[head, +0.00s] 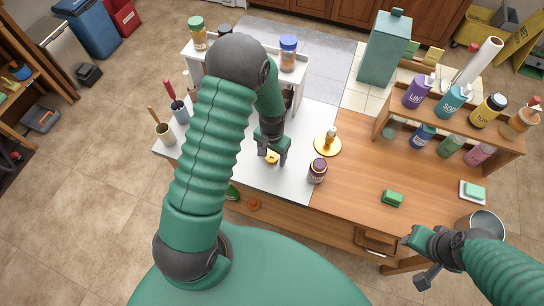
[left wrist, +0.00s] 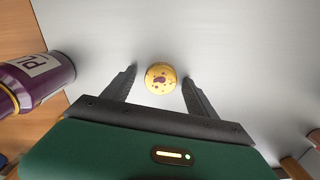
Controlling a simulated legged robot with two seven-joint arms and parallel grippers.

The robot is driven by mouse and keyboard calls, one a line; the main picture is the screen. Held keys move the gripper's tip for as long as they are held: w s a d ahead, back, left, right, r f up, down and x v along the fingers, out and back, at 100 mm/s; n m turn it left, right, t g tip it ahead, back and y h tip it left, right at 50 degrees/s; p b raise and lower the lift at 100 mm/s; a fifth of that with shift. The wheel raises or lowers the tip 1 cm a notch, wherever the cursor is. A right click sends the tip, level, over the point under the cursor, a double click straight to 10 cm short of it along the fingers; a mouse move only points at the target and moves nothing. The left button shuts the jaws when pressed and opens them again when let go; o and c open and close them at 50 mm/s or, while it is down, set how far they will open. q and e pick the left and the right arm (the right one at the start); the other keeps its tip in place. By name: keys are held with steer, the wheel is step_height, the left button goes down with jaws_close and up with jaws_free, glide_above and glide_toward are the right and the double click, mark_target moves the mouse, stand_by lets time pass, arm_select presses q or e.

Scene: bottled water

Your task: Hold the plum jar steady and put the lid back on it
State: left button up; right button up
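A round yellow lid with a plum-coloured mark (left wrist: 160,78) lies on the white surface, left of the jar in the head view (head: 272,158). My left gripper (left wrist: 160,90) is open above the lid, one finger on each side with gaps between. My right gripper (head: 412,258) is at the lower right, away from the jar; its finger opening is unclear.
A yellow disc with a small bottle (head: 327,143) stands just behind the jar. A green sponge (head: 392,198) lies to the right on bare wood. A shelf of bottles (head: 460,125) stands at the back right. Cups with utensils (head: 166,133) stand at the left.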

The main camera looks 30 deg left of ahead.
mark_target(272, 156)
arm_select(q)
steer(key=shift+a, duration=0.1)
steer(key=c, duration=1.3)
steer(key=shift+o, duration=0.2)
step_height(272, 156, up, 10)
